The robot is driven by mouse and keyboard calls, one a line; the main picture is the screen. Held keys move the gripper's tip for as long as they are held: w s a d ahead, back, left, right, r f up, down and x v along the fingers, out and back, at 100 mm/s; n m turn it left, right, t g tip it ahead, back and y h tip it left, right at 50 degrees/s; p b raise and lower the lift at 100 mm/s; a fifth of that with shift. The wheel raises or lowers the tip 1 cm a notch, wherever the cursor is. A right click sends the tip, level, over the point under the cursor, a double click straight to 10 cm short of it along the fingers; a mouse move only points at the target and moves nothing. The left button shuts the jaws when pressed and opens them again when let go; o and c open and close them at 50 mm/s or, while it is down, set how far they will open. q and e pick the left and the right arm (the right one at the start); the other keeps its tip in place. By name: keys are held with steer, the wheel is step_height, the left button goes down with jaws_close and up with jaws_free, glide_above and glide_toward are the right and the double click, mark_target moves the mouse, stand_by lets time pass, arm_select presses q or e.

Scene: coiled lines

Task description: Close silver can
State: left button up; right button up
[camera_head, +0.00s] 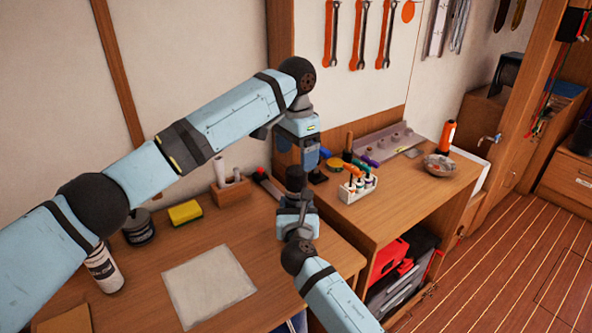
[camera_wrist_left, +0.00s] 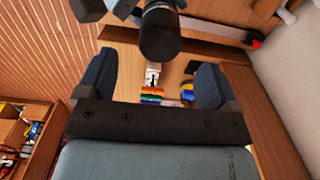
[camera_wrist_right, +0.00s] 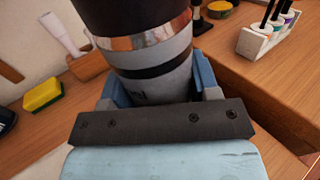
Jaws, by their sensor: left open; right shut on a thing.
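The can (camera_wrist_right: 150,72) is grey below and dark above, with a shiny copper-coloured ring and a black band. My right gripper (camera_head: 297,207) is shut around its grey body. The can's dark upper part (camera_head: 295,180) shows in the head view, above the right gripper. My left gripper (camera_head: 314,172) is open and empty, pointing down close beside the can's top. In the left wrist view, the dark rounded end (camera_wrist_left: 160,38) lies beyond the open fingers, not between them. I cannot tell whether this dark part is a separate lid.
On the bench are a white rack (camera_head: 358,187) with coloured tools, a yellow sponge (camera_head: 185,212), a wooden holder (camera_head: 232,190), a dark jar (camera_head: 138,228), a labelled can (camera_head: 103,270) and a pale sheet (camera_head: 208,283). A bowl (camera_head: 438,165) stands at the right.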

arm_select(q)
step_height(320, 180, up, 5)
steer(key=shift+r, duration=0.2)
arm_select(e)
steer(key=o, duration=1.4)
arm_select(q)
steer(key=shift+r+p, duration=0.25)
steer(key=shift+p, duration=0.05)
arm_select(e)
steer(key=s, duration=1.4)
steer(key=shift+d, duration=0.25)
arm_select(q)
steer(key=shift+s, duration=0.1)
